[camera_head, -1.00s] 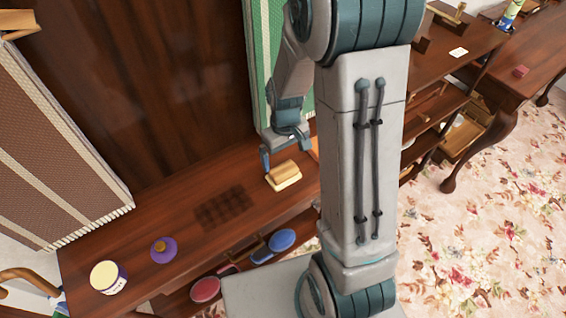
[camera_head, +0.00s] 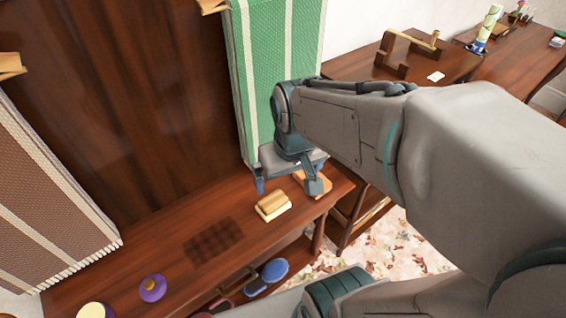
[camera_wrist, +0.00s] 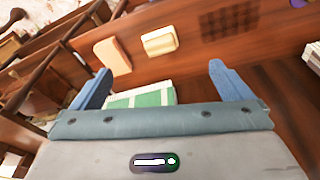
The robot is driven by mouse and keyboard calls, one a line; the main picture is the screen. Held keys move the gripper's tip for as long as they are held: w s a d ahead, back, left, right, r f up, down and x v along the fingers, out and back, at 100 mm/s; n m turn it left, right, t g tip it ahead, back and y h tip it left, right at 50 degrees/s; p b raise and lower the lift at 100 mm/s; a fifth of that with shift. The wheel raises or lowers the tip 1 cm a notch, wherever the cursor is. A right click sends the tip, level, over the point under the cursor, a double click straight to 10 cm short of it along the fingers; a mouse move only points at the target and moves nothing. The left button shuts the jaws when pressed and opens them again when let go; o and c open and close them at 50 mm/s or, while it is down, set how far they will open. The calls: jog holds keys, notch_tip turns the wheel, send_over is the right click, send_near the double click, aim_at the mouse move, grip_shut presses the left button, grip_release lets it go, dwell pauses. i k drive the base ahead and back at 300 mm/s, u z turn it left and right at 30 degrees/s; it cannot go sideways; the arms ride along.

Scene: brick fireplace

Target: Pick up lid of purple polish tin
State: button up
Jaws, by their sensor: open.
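A purple lid with a gold knob (camera_head: 152,288) lies on the wooden shelf at the lower left of the head view. The open tin (camera_head: 93,311), with pale cream contents, stands left of it, cut off by the bottom edge. My gripper (camera_head: 287,186) is open and empty, above the shelf's right part, well to the right of the lid. Its two blue fingers (camera_wrist: 160,69) stand wide apart in the wrist view.
A wooden brush (camera_head: 273,205) lies below my gripper, beside a tan block (camera_head: 316,184). A dark grid (camera_head: 214,240) lies between brush and lid. Green (camera_head: 276,60) and brown (camera_head: 45,175) striped panels stand behind the shelf. A blue oval item (camera_head: 275,271) sits lower down.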

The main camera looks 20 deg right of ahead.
aim_at(153, 288)
jog(key=u, duration=2.1)
